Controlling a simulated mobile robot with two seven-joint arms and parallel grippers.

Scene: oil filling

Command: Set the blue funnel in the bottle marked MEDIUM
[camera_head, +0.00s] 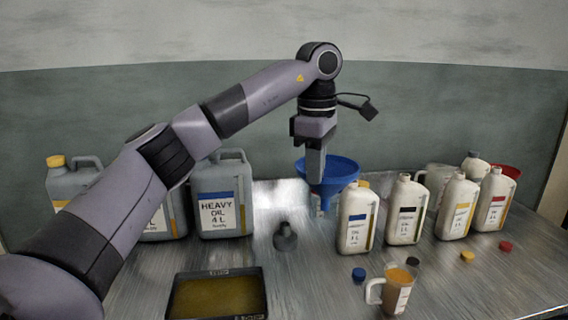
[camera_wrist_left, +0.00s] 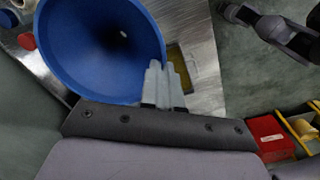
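The blue funnel (camera_head: 343,171) is upright, mouth up, behind the blue-banded bottle. My left gripper (camera_head: 316,178) points down at its left rim. In the left wrist view, the fingers (camera_wrist_left: 164,84) are close together on the rim of the funnel (camera_wrist_left: 75,40), which hangs from them. Its spout is mostly hidden. Four-colour small cream bottles stand in a row: blue-banded (camera_head: 355,232), black-banded (camera_head: 405,226), yellow-banded (camera_head: 455,222) and red-banded (camera_head: 492,213). Their mouths look uncapped. I cannot read MEDIUM on any label. My right gripper is not seen.
A grey jug marked HEAVY OIL (camera_head: 223,192) and other grey jugs stand left. A tray (camera_head: 261,296), a grey flask-like object (camera_head: 285,238), a mug (camera_head: 398,296) and loose caps, including a blue cap (camera_head: 358,274), lie in front. A red object (camera_head: 511,172) stands behind the red-banded bottle.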

